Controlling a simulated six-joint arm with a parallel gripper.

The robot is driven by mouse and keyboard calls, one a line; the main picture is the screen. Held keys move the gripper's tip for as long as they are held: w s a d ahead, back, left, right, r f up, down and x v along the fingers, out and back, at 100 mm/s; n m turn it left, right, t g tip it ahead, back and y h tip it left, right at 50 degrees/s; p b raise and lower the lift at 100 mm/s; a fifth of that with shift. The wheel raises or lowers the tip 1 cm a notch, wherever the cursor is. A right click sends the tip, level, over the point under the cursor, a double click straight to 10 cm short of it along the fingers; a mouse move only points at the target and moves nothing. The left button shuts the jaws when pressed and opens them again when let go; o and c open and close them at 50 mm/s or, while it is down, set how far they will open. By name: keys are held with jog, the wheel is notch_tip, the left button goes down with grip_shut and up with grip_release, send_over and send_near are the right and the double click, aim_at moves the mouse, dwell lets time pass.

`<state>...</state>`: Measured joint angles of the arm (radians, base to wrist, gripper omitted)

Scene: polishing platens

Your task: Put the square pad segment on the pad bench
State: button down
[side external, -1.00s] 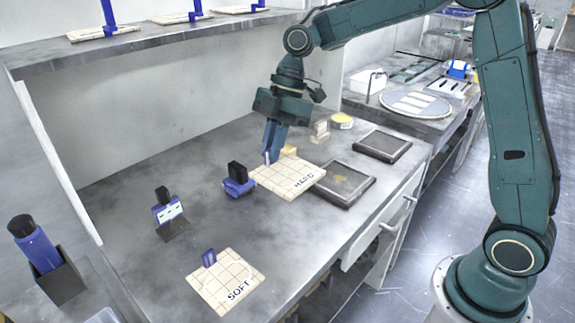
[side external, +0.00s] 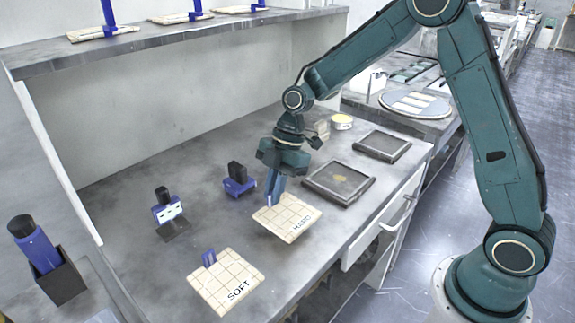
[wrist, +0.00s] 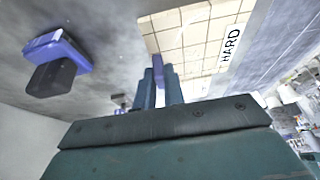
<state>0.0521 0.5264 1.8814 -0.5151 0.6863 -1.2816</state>
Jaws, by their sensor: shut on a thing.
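A square cream pad segment (side external: 283,219) marked HARD, with a grid of grooves, is held by my gripper (side external: 272,196). In the wrist view, my gripper (wrist: 159,92) has its two fingers shut around the blue upright tab (wrist: 161,72) at the edge of this pad (wrist: 185,38). The pad is level, low over the grey bench (side external: 190,265); I cannot tell whether it touches. A second cream grooved pad (side external: 218,283), marked SOFT and with a blue tab, lies on the bench nearer the camera.
Two dark square platens (side external: 340,182) and (side external: 383,146) lie right of and behind the held pad. A blue-and-black tool (side external: 238,182) and a blue stand (side external: 167,213) are to the left. Bare bench lies between the pads.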

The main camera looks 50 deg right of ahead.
jog(key=shift+f, duration=1.9)
jog(key=shift+f, duration=0.15)
jog(key=c, duration=1.5)
grip_release()
jog(key=v, duration=1.2)
jog(key=shift+r, duration=0.25)
